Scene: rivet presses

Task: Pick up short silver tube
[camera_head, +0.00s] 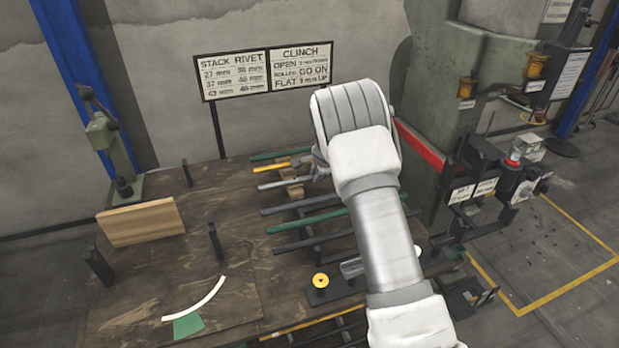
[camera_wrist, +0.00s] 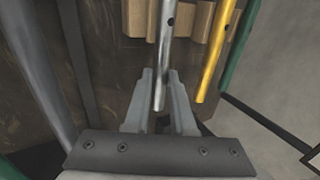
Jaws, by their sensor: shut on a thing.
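My gripper (camera_wrist: 160,98) is shut on this tube near that end. In the head view my gripper (camera_head: 320,160) is at the tube's right end and is partly hidden by my own wrist. The yellow tube (camera_wrist: 217,50) is just right of my fingers in the wrist view, apart from them.
A notched wooden rest (camera_head: 295,192) is under the tubes. A green tube (camera_head: 278,154) lies behind, and dark tubes (camera_head: 290,206) and another green tube (camera_head: 310,220) lie in front. A green press column (camera_head: 455,110) stands to the right. A wooden board (camera_head: 140,222) stands at left.

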